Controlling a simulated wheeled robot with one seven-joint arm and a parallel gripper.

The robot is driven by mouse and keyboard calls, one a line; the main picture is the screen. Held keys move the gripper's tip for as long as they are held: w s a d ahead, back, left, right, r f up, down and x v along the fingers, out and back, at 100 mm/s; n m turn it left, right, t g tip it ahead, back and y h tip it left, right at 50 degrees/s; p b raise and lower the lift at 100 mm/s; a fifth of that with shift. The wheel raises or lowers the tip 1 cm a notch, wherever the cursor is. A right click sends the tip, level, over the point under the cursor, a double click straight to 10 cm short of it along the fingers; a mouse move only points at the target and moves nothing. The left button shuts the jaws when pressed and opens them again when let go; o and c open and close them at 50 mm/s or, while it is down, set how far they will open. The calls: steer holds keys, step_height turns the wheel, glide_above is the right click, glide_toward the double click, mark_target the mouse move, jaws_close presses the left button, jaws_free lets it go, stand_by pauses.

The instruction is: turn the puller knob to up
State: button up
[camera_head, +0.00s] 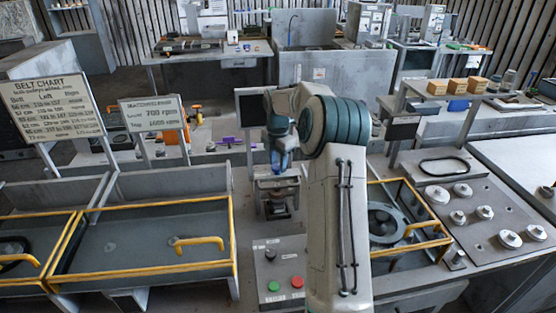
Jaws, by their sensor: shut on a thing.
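The puller (277,199) is a small dark press-like stand in the middle of the bench, straight ahead in the head view. My gripper (283,168) points down at the top of this stand, just in front of a dark screen. It is shut on the puller knob, which the fingers and wrist mostly hide. I cannot make out which way the knob points.
A grey control box (278,272) with a green button, a red button and a small black switch stands in front of the puller. Yellow-railed trays (150,204) lie to the left. A yellow-railed housing (408,247) and a plate with several metal knobs (484,212) lie right.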

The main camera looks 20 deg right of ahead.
mark_target(277, 165)
steer(key=n+p, duration=0.1)
steer(key=n, duration=0.3)
steer(key=shift+n, duration=0.3)
steer(key=shift+w+a+n, duration=0.1)
steer(key=shift+n, duration=1.8)
steer(key=o, duration=1)
steer(key=shift+r, duration=0.1)
step_height(277, 165, up, 14)
steer(key=b, duration=0.1)
steer(key=shift+b, duration=0.4)
steer(key=shift+a, duration=0.1)
